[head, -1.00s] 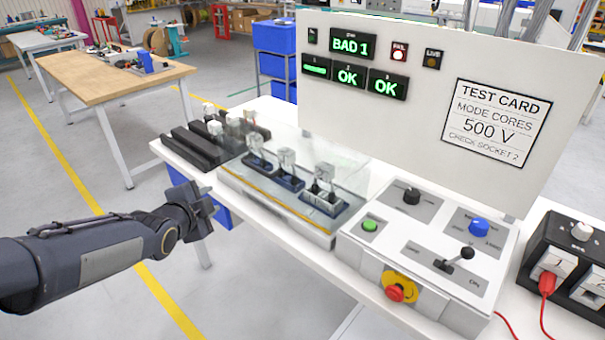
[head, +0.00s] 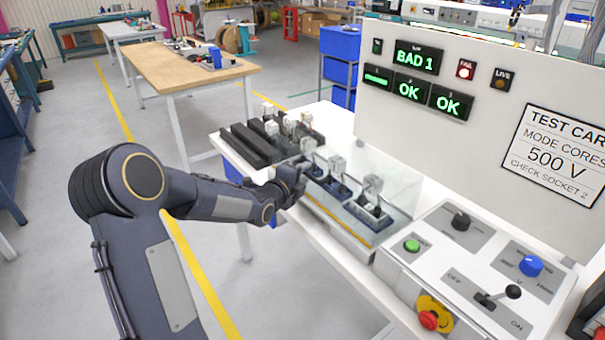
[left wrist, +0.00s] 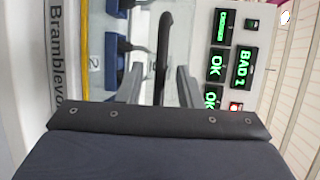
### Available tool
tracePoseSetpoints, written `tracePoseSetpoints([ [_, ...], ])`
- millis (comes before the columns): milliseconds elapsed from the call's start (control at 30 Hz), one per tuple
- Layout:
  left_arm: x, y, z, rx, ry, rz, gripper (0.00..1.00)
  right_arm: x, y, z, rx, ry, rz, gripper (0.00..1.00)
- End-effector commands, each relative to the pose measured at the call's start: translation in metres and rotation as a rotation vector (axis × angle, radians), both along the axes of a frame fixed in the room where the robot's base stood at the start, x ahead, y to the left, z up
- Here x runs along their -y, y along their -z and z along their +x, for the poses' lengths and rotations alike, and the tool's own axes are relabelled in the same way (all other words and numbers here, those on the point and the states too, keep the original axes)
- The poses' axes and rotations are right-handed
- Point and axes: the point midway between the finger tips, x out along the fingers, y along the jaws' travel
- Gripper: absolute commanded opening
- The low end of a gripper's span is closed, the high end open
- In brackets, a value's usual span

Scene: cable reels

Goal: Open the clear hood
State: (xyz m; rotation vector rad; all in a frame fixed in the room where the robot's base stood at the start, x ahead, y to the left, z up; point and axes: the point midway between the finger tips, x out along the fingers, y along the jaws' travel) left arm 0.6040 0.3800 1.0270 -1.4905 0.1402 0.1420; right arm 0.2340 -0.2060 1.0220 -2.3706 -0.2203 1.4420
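The clear hood (head: 398,176) is down over a row of sockets with plugs on the white bench. My left gripper (head: 300,178) is at the hood's left front side in the head view. In the left wrist view its two fingers (left wrist: 159,84) are apart, with a dark curved bar (left wrist: 163,50) running between them. I see gaps on both sides of the bar, so it does not look gripped. Whether a finger touches the hood cannot be told. My right gripper is not in view.
A control panel (head: 462,262) with a green button, knobs, a lever and a red stop button stands right of the hood. A white display board (head: 480,95) rises behind. Black racks (head: 250,143) lie to the left. The floor in front is free.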

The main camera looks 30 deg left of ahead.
Motion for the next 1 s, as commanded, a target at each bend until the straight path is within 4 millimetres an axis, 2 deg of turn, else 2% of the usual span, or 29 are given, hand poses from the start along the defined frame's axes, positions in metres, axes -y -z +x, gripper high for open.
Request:
tracePoseSetpoints([
  [200,0.0,0.0,0.0,0.0,0.0,0.0,0.33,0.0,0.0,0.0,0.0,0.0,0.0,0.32],
  [467,0.0,0.0,0.0,0.0,0.001,-0.001,0.0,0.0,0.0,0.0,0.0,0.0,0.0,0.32],
  [800,0.001,-0.001,0.001,-0.003,0.001,0.001,0.0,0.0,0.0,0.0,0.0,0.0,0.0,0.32],
  [1000,0.004,-0.013,0.008,-0.041,0.004,0.021,0.0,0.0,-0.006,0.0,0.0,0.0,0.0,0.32],
])
